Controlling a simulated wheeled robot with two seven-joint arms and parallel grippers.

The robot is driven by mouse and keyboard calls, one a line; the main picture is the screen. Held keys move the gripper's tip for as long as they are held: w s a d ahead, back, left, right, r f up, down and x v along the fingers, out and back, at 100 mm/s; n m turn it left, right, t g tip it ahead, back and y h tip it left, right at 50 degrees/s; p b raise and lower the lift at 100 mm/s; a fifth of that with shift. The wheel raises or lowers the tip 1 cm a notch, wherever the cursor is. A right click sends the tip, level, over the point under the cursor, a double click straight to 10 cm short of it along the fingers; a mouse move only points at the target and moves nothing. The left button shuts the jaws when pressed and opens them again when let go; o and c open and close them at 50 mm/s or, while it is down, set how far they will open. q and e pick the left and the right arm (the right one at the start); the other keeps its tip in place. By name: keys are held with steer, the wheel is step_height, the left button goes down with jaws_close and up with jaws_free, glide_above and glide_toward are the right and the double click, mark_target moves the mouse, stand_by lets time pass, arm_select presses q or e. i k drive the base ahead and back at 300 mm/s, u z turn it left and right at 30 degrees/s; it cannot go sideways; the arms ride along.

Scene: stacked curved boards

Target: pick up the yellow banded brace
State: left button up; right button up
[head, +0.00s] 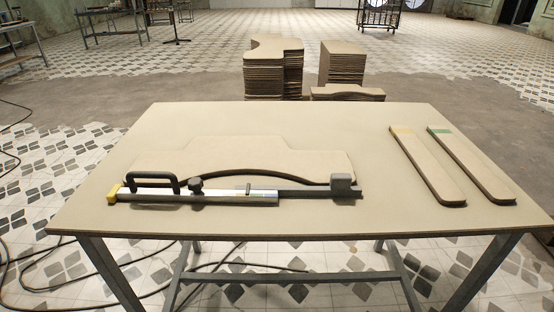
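The yellow banded brace (428,166) is a long, flat tan board with rounded ends and a faint yellow band across its far end. It lies flat on the right part of the table (300,118), slanting from far left to near right. Beside it on the right, apart and nearly parallel, lies a similar brace (471,164) with a green band at its far end. Nothing covers the yellow banded brace. Neither of my grippers is in view.
A bar clamp (232,196) with a black handle and yellow end lies along the near left of the table, in front of a wide curved board (240,158). Board stacks (342,65) stand behind the table. The tabletop between clamp and braces is clear.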

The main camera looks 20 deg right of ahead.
mark_target(445, 189)
steer(key=u, duration=2.3)
steer(key=k, duration=1.8)
steer(key=z, duration=1.7)
